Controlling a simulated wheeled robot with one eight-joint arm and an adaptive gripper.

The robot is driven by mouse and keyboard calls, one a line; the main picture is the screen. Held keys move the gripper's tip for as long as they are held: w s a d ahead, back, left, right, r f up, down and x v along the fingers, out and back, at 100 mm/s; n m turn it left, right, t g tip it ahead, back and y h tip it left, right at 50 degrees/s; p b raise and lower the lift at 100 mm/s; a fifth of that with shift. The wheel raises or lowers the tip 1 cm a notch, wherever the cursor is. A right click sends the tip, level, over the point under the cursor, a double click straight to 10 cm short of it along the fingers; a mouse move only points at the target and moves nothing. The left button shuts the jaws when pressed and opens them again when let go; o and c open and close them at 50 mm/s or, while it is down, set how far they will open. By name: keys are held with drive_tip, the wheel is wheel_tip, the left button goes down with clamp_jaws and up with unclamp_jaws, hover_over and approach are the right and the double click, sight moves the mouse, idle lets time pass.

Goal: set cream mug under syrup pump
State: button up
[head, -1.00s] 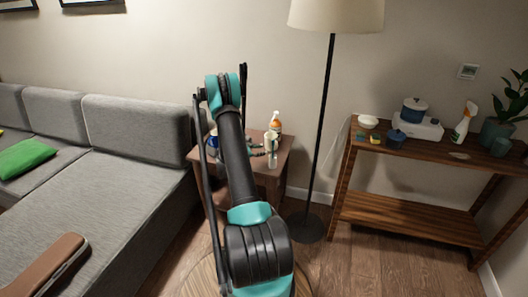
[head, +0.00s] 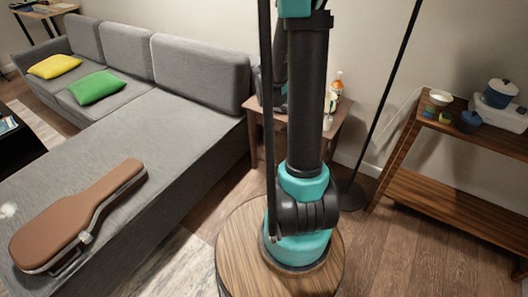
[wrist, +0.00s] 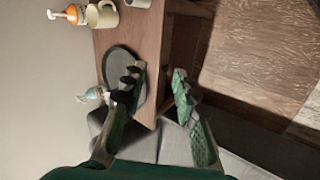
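In the wrist view, the cream mug (wrist: 102,15) stands at the upper left on a small wooden side table (wrist: 150,35), with its handle showing. The pump bottle (wrist: 70,15), with an orange body and white pump head, is right beside it. In the head view, the orange-and-white bottle (head: 335,88) shows on the side table (head: 345,107), partly behind my arm. My gripper (wrist: 156,82) is open, its two green fingers apart with nothing between them. The mug is well away from the fingers. The gripper itself cannot be made out in the head view.
A dark round tray (wrist: 122,62) and another pump bottle (wrist: 93,95) lie near the left finger. A white cup (wrist: 138,3) is cut off at the top edge. A grey sofa (head: 180,125), a lamp pole (head: 388,85) and a wooden shelf (head: 440,195) flank the table.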

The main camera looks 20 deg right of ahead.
drive_tip(key=s+a+m+y, duration=0.6)
drive_tip(key=s+a, duration=1.1)
drive_tip(key=s, duration=0.5)
drive_tip(key=shift+s+a+f, duration=0.15)
drive_tip(key=shift+a+f, duration=0.15)
